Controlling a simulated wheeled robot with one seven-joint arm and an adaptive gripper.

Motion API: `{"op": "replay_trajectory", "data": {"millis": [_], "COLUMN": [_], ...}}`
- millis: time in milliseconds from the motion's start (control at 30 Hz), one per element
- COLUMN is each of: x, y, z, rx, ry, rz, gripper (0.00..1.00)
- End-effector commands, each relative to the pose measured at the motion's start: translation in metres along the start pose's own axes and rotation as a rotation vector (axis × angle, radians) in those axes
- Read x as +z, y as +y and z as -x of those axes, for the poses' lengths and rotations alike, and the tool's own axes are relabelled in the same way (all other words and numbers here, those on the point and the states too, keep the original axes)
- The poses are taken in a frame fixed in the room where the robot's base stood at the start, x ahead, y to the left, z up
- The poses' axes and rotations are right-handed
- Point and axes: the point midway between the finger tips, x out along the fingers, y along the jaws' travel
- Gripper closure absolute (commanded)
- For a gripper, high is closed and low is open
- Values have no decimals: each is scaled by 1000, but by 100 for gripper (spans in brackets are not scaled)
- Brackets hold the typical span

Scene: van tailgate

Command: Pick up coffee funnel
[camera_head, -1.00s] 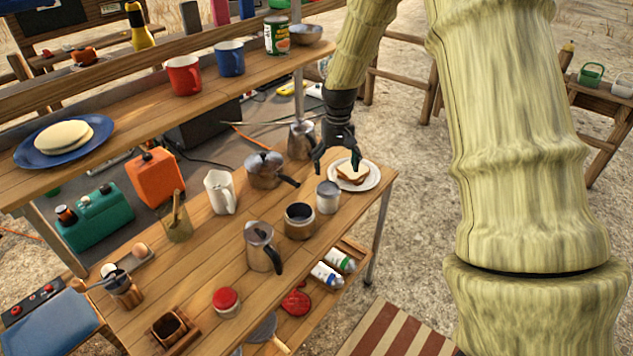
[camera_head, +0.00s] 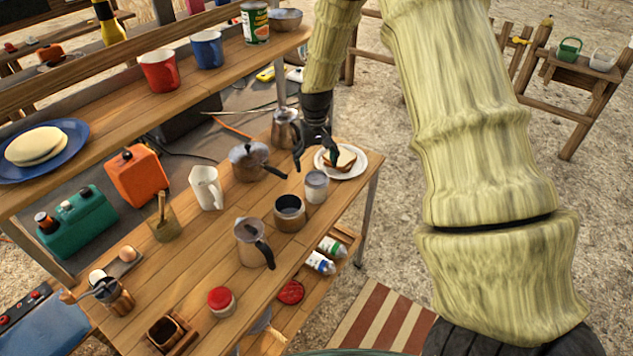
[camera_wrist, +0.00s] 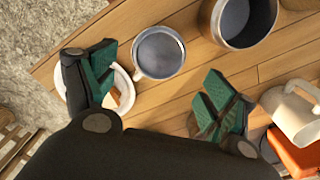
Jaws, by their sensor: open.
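A small silver metal cup with a pale rim (camera_head: 316,186) stands upright on the wooden table; it may be the coffee funnel, but I cannot tell for sure. It also shows in the wrist view (camera_wrist: 159,53), ahead of and between the fingers, apart from them. Beside it stands a wider open metal pot (camera_head: 289,214), also in the wrist view (camera_wrist: 240,20). My gripper (camera_head: 315,155) is open and empty above the table, behind the cup and left of the sandwich plate. Its spread green-padded fingers show in the wrist view (camera_wrist: 160,78).
A plate with a sandwich (camera_head: 353,171) is close to my gripper. A shelf (camera_head: 110,135) with mugs rises at the left.

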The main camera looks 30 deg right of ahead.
Motion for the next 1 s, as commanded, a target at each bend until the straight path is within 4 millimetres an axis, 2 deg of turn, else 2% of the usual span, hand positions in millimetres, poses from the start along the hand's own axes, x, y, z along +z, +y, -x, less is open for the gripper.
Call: {"op": "replay_trajectory", "data": {"millis": [433, 800, 867, 1000], "x": [3, 3, 3, 3], "y": [3, 3, 3, 3], "z": [-40, -48, -47, -47], "rx": [1, 1, 1, 1], "ry": [-1, 1, 1, 1], "rz": [-2, -2, -2, -2], "gripper": [16, 16, 25, 50]}}
